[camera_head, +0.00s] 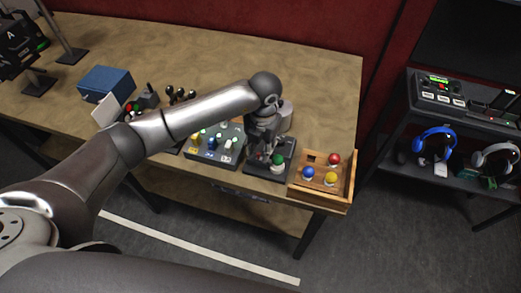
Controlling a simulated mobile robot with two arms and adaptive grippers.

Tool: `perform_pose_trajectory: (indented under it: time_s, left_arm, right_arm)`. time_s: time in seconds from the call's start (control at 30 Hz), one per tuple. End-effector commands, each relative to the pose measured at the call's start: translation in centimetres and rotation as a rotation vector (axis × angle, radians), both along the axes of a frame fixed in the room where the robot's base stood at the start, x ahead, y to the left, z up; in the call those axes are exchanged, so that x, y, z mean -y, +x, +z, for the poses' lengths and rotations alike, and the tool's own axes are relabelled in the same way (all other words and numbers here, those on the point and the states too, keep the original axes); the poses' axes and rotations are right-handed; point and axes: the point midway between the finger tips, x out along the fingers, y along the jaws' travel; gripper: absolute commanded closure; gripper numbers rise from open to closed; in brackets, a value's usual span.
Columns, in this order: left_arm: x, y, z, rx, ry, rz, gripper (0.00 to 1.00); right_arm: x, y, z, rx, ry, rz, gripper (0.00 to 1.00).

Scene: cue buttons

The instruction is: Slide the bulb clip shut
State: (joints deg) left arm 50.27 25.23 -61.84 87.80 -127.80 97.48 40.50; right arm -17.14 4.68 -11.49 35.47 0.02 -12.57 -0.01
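A small dark stand (284,173) sits near the front edge of the wooden table, left of the wooden tray. A green bulb (278,158) with a pale base shows on it. My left gripper (259,155) points down over the left and back part of this stand, just left of the green bulb. Its fingertips are small and dark against the stand, so I cannot tell whether they are open or shut, or touching the clip. The clip itself is not clearly visible. My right gripper is not in view.
A wooden tray (349,179) holds red (334,159), blue (308,172) and yellow (331,179) bulbs at the table corner. A button box (226,160) stands left of the stand. A blue box (106,83) is farther left. The table's back right is clear.

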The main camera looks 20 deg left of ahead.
Motion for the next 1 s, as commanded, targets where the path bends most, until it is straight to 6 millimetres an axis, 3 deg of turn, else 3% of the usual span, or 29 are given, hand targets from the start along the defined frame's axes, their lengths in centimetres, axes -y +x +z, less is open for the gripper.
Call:
perform_pose_trajectory:
  time_s: [0.2, 0.43, 0.6, 1.0]
  left_arm:
    - [0.3, 0.1, 5.0, 0.007, -0.001, -0.003, 0.67]
    - [0.5, 0.1, 8.8, 0.005, -0.001, -0.003, 0.67]
    - [0.6, 0.0, 9.9, 0.002, 0.000, -0.002, 0.67]
    - [0.6, 0.0, 10.0, 0.002, -0.001, -0.002, 0.67]
  right_arm:
    - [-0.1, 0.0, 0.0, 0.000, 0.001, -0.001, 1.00]
    - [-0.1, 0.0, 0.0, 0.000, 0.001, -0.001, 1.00]
    - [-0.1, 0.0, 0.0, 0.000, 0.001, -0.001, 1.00]
    - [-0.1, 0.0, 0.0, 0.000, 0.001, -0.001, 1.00]
